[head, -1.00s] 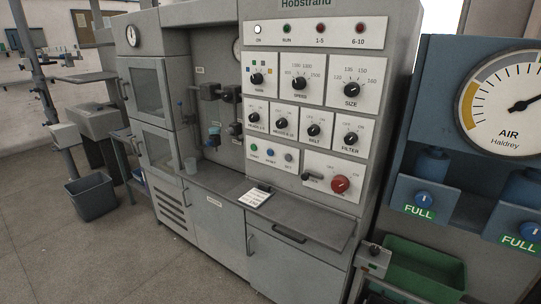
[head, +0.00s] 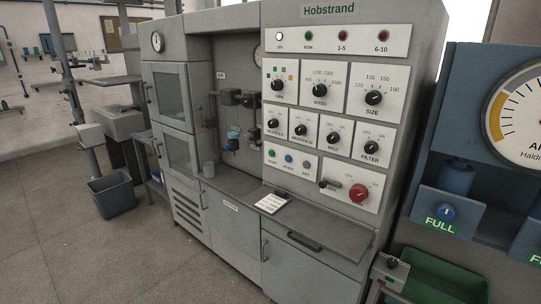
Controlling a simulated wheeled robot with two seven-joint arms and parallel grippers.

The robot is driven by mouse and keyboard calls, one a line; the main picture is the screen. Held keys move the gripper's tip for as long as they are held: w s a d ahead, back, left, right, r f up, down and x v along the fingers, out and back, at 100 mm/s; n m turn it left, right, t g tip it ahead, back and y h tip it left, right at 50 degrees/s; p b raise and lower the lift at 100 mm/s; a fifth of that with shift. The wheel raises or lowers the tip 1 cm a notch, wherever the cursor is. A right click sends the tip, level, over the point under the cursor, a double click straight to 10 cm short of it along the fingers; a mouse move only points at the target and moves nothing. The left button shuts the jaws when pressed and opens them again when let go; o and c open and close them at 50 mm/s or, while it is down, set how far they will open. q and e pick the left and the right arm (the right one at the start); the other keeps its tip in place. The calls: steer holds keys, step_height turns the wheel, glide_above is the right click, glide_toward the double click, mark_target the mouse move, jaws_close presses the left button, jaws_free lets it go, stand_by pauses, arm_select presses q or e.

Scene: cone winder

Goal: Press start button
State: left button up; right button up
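The grey Hobstrand machine (head: 233,219) stands in the middle of the head view. A small panel low on its front (head: 291,173) has a green button (head: 272,154), a blue button (head: 288,159) and a grey one (head: 306,164) in a row. The green button is at the left; its tiny label is hard to read. Above, a lamp strip (head: 344,41) has a white lamp lit at its left end, while its green and red lamps look dark. Neither of my grippers is in view.
A large red knob (head: 358,193) is right of the buttons. A ledge (head: 325,232) with a white card (head: 271,203) juts out below. A blue unit with an air gauge (head: 520,115) stands at the right, a dark bin (head: 112,196) at the left. The floor in front is clear.

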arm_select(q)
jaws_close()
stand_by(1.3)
